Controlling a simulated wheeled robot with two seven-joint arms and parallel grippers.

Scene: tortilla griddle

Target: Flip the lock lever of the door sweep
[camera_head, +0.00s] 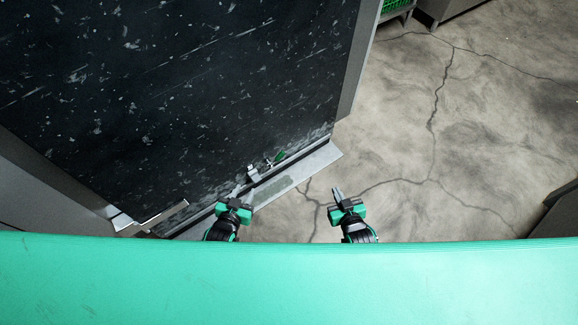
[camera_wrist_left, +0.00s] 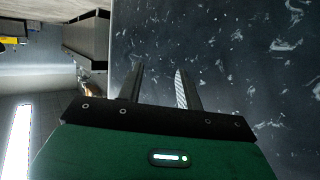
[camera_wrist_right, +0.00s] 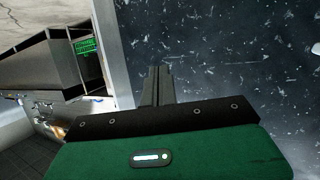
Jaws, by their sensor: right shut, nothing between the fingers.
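The black scuffed door (camera_head: 190,90) fills the upper left of the head view. The door sweep (camera_head: 300,166), a grey metal strip, runs along its lower edge. A small lock lever with a green end (camera_head: 280,156) sits on it beside a metal bracket (camera_head: 253,174). My left gripper (camera_head: 238,189) is left of the lever and below it in the picture, fingers apart and empty, as the left wrist view (camera_wrist_left: 156,85) shows. My right gripper (camera_head: 337,191) is right of the lever, over the floor, shut and empty. The lever is not clear in either wrist view.
A metal handle-like bar (camera_head: 165,214) is at the door's lower left corner. Cracked concrete floor (camera_head: 480,120) lies open to the right. A rack with a green crate (camera_head: 391,5) stands at the top. A dark edge (camera_head: 562,212) is at the far right.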

